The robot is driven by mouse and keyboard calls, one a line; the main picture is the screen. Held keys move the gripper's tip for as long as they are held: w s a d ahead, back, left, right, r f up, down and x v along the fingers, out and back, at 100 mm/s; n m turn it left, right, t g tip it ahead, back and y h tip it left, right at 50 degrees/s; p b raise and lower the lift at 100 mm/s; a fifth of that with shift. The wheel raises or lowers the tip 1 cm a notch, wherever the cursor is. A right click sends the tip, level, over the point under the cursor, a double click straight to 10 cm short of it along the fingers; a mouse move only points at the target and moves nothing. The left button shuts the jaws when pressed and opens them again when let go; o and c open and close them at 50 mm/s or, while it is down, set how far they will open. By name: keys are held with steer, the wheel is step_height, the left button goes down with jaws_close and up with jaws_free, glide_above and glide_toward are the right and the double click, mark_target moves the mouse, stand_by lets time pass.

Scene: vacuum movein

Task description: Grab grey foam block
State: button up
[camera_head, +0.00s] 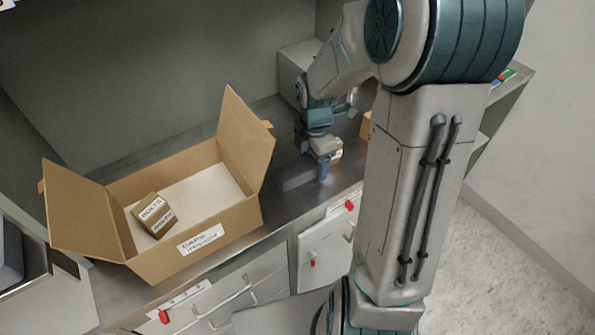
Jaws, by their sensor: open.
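My gripper (324,168) is low over the steel counter, to the right of the open carton, pointing down. It is open. A grey box-like shape (297,62) stands at the back of the counter, partly behind my arm. I cannot tell whether it is the grey foam block. No other grey block is clearly visible.
An open cardboard carton (222,217) labelled CAPS stands on the counter (292,176) with flaps up. A small box marked BOLTS (153,215) lies inside it. Part of another brown box (365,126) shows beside my arm. Cabinet doors with red tags (328,250) are below.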

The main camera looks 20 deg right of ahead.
steer(key=shift+f, duration=0.25)
steer(key=c, duration=1)
steer(key=shift+c, duration=0.3)
steer(key=shift+r, duration=0.15)
